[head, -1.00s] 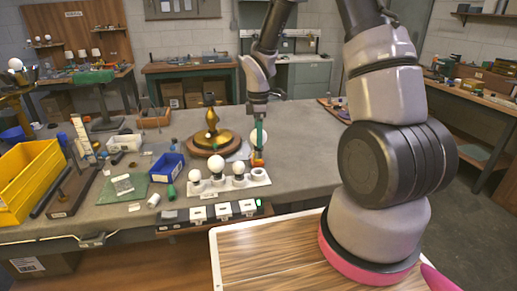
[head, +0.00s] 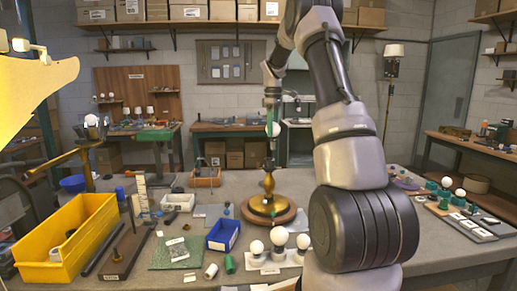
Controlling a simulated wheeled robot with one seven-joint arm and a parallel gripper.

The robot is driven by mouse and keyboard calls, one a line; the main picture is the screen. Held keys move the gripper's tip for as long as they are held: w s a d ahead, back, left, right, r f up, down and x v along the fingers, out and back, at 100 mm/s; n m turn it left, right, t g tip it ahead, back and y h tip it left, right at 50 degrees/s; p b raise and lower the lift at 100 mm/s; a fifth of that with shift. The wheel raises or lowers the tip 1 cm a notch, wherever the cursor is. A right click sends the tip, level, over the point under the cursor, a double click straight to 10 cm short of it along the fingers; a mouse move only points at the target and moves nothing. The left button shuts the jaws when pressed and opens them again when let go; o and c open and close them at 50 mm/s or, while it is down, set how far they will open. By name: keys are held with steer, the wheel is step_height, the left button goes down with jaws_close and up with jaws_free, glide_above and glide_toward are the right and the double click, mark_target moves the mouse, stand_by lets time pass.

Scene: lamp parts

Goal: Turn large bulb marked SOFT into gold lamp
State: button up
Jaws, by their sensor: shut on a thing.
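My gripper (head: 271,116) is shut on a white round bulb (head: 273,130) and holds it upright. The bulb is above the gold lamp (head: 269,186), with a visible gap between the bulb and the lamp's dark top. The lamp stands upright on a round wooden base (head: 285,218) on the bench. No marking on the bulb can be read at this size. A white rack (head: 265,271) at the front edge holds white bulbs (head: 279,236), partly cut off by my arm.
A blue bin (head: 223,235) and a yellow bin (head: 68,240) stand left of the lamp. A green mat (head: 176,253) lies between them. A board with several bulbs (head: 460,193) is on the right. The bench left of my arm has some clear room.

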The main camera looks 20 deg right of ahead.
steer(key=shift+w+a+r, duration=0.25)
steer(key=shift+w+r, duration=0.3)
steer(key=shift+w, duration=0.05)
steer(key=shift+a+f, duration=0.1)
steer(key=shift+f, duration=0.05)
step_height(320, 180, down, 2)
steer(key=shift+w+a+f, duration=0.1)
steer(key=shift+f, duration=1.15)
steer(key=shift+f, duration=0.1)
steer(key=shift+f, duration=1.1)
steer(key=shift+f, duration=0.55)
stand_by(0.5)
